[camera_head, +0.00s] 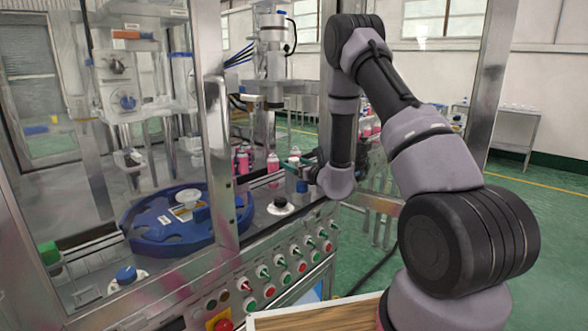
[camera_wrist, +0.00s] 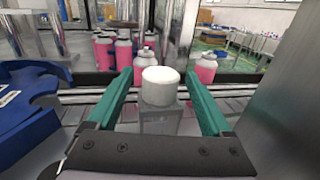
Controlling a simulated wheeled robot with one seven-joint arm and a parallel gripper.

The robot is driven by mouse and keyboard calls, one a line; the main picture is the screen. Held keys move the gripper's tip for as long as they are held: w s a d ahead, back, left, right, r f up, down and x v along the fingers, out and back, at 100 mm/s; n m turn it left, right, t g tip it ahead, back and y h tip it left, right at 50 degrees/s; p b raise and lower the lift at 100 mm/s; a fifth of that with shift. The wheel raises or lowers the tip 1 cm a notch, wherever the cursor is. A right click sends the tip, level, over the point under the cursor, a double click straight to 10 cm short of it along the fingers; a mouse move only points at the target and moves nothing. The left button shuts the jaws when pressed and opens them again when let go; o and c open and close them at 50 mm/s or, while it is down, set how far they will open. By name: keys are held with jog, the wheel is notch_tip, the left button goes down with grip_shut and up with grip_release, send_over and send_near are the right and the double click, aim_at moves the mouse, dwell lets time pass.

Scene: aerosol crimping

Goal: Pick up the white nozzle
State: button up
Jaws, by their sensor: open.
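The white nozzle (camera_wrist: 160,83) is a short, rounded white piece in the middle of the wrist view. It appears upright on top of a small grey block (camera_wrist: 160,122). My gripper (camera_wrist: 159,73) has two green fingers, spread wide on the left and right of the nozzle, with a visible gap on each side. Nothing is held. In the head view my gripper (camera_head: 297,165) reaches into the machine from the right, and the wrist partly hides it. I cannot clearly make out the nozzle there.
Pink cans (camera_wrist: 123,50) stand behind the nozzle along a metal rail. A blue rotary table (camera_head: 170,232) lies to the left, its edge also in the wrist view (camera_wrist: 28,95). A metal frame post (camera_head: 220,150) and a button panel (camera_head: 285,265) border the opening.

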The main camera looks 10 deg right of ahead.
aim_at(294, 158)
jog(key=shift+c, duration=0.3)
grip_shut()
notch_tip(294, 158, up, 10)
jog(key=shift+r, duration=0.1)
dwell(0.3)
